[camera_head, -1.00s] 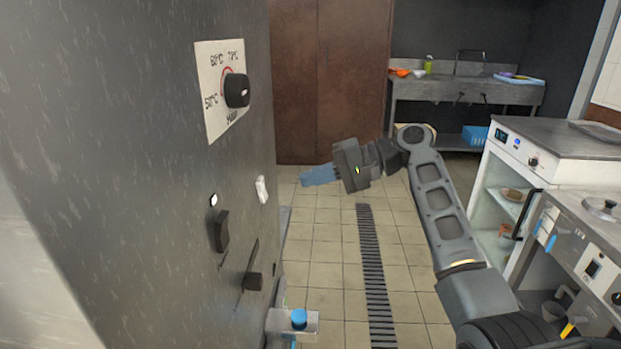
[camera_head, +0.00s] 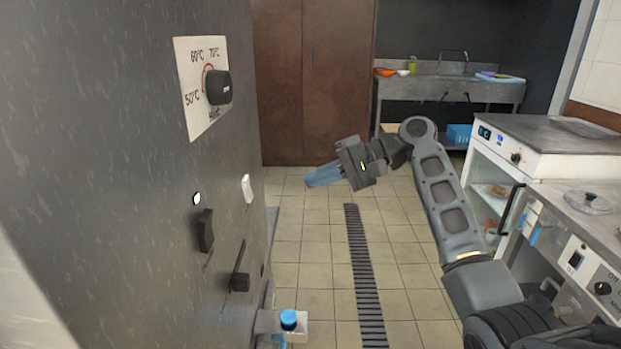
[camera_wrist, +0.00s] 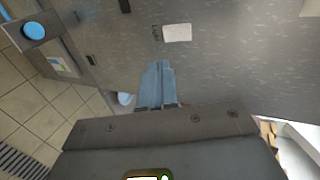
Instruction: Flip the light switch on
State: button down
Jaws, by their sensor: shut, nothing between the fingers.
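A white switch (camera_head: 247,188) sits on the dark grey wall panel at the left, near the panel's far edge. It appears as a white rectangle (camera_wrist: 177,32) above my fingertips in the wrist view. A black rocker (camera_head: 205,230) with a small white light above it is nearer on the same panel. My gripper (camera_head: 309,181) has blue fingers pointing left toward the panel. It is shut and empty, apart from the white switch. Its fingers (camera_wrist: 158,68) also show in the wrist view.
A dial plate (camera_head: 200,85) with a black knob is higher on the panel; a black slider (camera_head: 239,281) is lower. A ledge with a blue-capped item (camera_head: 288,319) juts out below. Steel counters (camera_head: 570,150) stand at the right. The tiled floor between is open.

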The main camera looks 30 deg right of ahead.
aim_at(252, 196)
jog(key=x, duration=0.7)
jog(key=r+x, duration=0.1)
jog(key=x, duration=0.3)
jog(key=shift+w+a, duration=0.15)
jog(key=shift+a, duration=0.2)
jog(key=shift+f, duration=0.1)
jog(key=shift+w+a+f+y, duration=0.1)
jog(key=shift+a+f+y, duration=0.1)
jog(key=shift+a+y, duration=0.1)
jog(key=shift+d+r, duration=0.1)
jog(key=shift+r, duration=0.2)
jog(key=shift+r+p, duration=0.8)
jog(key=shift+p, duration=0.05)
